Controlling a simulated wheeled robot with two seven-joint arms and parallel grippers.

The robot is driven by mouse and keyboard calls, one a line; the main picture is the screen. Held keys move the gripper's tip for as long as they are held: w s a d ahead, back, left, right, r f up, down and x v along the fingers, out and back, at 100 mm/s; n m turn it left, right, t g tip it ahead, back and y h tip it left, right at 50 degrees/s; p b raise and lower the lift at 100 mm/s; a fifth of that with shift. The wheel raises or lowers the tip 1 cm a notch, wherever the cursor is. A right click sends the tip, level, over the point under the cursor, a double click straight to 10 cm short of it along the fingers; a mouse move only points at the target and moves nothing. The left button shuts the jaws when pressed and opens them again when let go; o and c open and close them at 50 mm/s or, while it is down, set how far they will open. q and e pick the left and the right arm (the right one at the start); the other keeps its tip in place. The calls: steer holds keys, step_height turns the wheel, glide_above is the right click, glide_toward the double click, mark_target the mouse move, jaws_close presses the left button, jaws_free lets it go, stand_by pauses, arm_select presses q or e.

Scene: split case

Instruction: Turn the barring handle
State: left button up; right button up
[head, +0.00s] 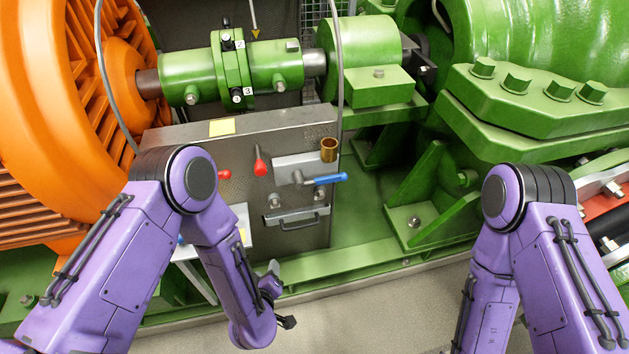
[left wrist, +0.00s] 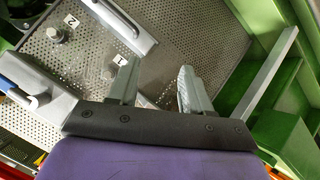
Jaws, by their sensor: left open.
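I cannot tell for sure which part is the barring handle. A blue-gripped lever (head: 328,180) sticks out to the right from a pale plate on the grey metal box (head: 160,138) below the green shaft coupling (head: 234,68). Two red handles stand left of it, one at the plate's side (head: 260,166). My left gripper (head: 280,298) is below the box front, apart from the lever. In the left wrist view its two fingers (left wrist: 158,88) are spread and empty before a perforated panel (left wrist: 190,35). My right gripper is out of view; only its arm shows.
A grey bar handle (head: 303,218) sits low on the box front. In the left wrist view, bolts and tags 1 and 2 (left wrist: 72,20) are near the fingers. An orange motor (head: 50,90) is left; green pump casing (head: 545,85) is right. The floor (head: 390,310) is clear.

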arm_select(q)
steer(key=w+d+r+n+t, duration=0.3)
steer(key=w+d+r+t, duration=0.15)
steer(key=w+d, duration=0.35)
steer(key=n+t+y+b, duration=0.2)
steer(key=n+y, duration=0.2)
steer(key=n, duration=0.5)
glide_toward(331, 181)
steer(key=shift+n, duration=0.4)
steer(key=x, duration=1)
steer(key=shift+p, duration=0.4)
steer(key=shift+w+a, duration=0.1)
steer(key=shift+w, duration=0.2)
jaws_close()
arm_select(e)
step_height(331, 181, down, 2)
